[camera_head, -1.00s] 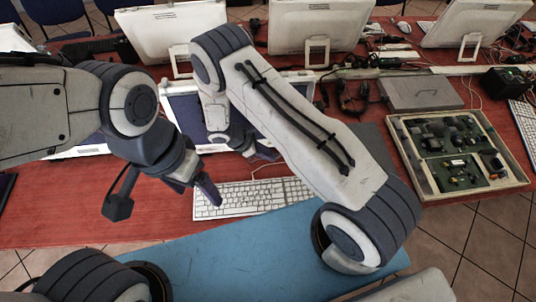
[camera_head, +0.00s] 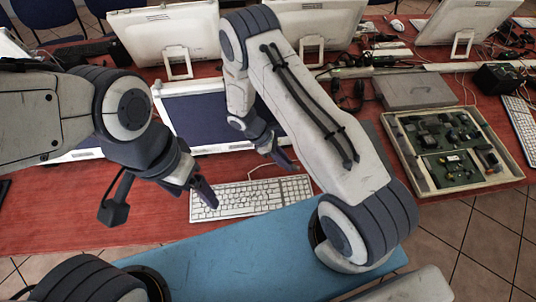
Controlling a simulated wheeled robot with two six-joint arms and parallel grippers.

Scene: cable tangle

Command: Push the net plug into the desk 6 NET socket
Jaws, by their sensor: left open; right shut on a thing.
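My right gripper (camera_head: 283,160) is low over the back right part of the white keyboard, in front of a dark blue screen. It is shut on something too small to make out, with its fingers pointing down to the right. My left gripper (camera_head: 206,193) is open over the keyboard's left end, its fingers pointing down to the right. I cannot make out the net plug or the desk 6 NET socket; my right arm covers part of the desk.
The white keyboard (camera_head: 250,196) lies on the red desk (camera_head: 75,205). The framed dark blue screen (camera_head: 205,120) stands behind. A tray of circuit boards (camera_head: 405,160), a grey case (camera_head: 415,91) and loose cables (camera_head: 350,92) are at right. A blue surface (camera_head: 230,250) is in front.

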